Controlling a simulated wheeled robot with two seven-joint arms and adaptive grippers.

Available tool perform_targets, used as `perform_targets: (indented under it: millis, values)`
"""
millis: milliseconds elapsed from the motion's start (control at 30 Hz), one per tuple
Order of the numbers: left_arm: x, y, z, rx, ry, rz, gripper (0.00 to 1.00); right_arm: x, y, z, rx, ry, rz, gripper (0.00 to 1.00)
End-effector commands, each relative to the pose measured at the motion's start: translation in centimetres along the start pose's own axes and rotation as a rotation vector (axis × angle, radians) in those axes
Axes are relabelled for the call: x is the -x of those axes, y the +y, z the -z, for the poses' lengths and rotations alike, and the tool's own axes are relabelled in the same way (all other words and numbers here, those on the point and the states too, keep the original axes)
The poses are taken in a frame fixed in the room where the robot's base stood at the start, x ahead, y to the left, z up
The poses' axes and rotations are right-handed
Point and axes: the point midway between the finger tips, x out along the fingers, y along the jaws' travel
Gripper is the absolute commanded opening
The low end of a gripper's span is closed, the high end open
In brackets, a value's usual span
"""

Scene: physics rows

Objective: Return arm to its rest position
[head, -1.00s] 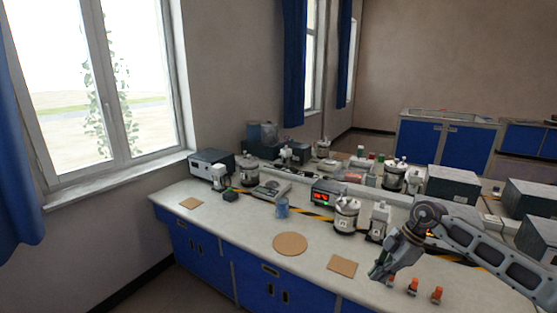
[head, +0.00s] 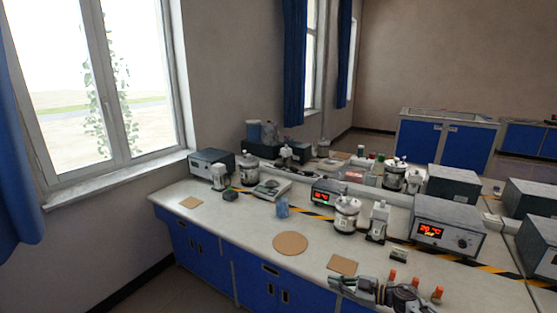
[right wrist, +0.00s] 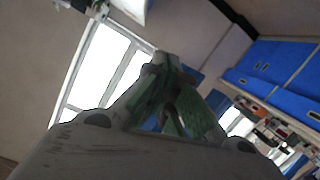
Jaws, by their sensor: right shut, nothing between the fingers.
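My right arm is folded low at the front right of the head view, in front of the lab bench (head: 235,222). My right gripper (head: 337,283) points left near the bench's front edge and is shut with nothing in it. In the right wrist view its green-tipped fingers (right wrist: 178,105) are together, with the window and blue cabinets behind. My left gripper is not in view.
Several orange-capped vials (head: 437,293) stand just behind my right arm. A square brown mat (head: 342,264) and a round brown mat (head: 290,243) lie nearby. A blue beaker (head: 282,208), white jars and a box with a red display (head: 447,228) stand farther back.

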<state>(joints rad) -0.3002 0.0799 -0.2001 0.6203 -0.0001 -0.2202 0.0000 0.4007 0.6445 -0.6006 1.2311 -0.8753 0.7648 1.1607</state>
Motion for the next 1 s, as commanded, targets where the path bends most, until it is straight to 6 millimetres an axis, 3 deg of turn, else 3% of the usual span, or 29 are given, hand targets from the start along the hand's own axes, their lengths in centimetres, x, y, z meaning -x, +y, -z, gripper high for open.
perform_targets:
  millis: [267,467,700,1000]
  values:
    - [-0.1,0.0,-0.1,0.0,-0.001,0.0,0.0,0.8,-2.5,-11.0,-0.136,-0.078,-0.279,0.0]
    - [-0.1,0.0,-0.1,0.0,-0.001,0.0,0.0,2.6,-6.1,-18.7,-0.226,-0.198,-0.424,0.0]
    - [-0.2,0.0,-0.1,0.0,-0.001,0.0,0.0,5.5,-12.2,-26.8,-0.328,-0.367,-0.533,0.0]
    - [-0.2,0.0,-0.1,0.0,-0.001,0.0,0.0,9.5,-21.7,-34.8,-0.451,-0.59,-0.596,0.0]
